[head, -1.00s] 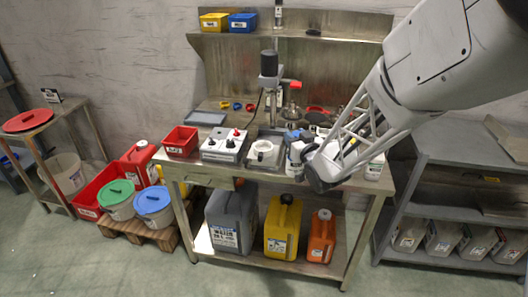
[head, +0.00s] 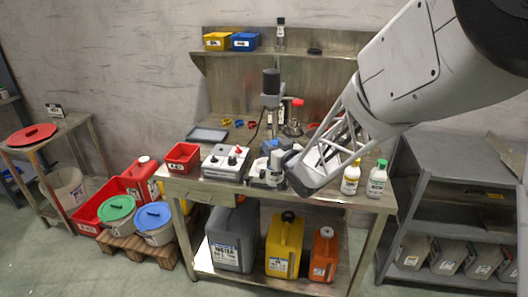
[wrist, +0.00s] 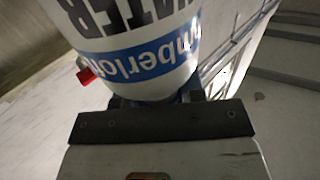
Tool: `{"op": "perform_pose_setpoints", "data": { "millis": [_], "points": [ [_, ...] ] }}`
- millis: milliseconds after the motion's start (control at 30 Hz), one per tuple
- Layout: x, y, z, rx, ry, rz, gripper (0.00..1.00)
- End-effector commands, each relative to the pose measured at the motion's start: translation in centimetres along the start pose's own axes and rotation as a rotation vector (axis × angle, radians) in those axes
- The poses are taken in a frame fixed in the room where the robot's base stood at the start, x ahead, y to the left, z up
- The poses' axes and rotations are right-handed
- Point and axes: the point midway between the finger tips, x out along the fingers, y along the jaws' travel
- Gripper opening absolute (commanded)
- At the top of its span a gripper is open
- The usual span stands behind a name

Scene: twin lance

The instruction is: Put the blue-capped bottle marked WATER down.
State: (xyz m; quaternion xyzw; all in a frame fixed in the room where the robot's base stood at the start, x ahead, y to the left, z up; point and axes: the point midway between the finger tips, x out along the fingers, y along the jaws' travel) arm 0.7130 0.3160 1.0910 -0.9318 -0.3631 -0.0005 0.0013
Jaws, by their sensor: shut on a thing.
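The white bottle with WATER in dark letters and a blue band fills the top of the wrist view (wrist: 135,35), its lettering upside down there. In the head view the bottle (head: 274,172) is small and partly covered by my wrist, with a blue patch (head: 270,146) at its top that looks like the cap. My gripper (head: 284,160) is shut on the bottle above the middle of the steel workbench (head: 222,191). In the wrist view the gripper (wrist: 155,100) meets the bottle at the lower edge. I cannot tell whether the bottle's base touches anything.
A control box (head: 225,160) with knobs and a red bin (head: 182,157) stand left of the bottle. A stirrer (head: 271,84) rises behind. A yellow-capped bottle (head: 351,179) and a green-capped bottle (head: 376,182) stand at the bench's right. Jugs fill the lower shelf.

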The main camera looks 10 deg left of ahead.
Motion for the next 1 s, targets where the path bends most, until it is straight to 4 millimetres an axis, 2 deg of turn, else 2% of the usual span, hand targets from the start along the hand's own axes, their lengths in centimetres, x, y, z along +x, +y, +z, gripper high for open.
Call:
{"op": "perform_pose_setpoints", "data": {
  "millis": [267, 1000],
  "points": [
    [2.7, 0.9, 0.3, 0.0, 0.001, 0.0, 0.0],
    [11.7, 3.9, 1.1, 0.0, 0.002, 0.0, 0.0]
  ]
}}
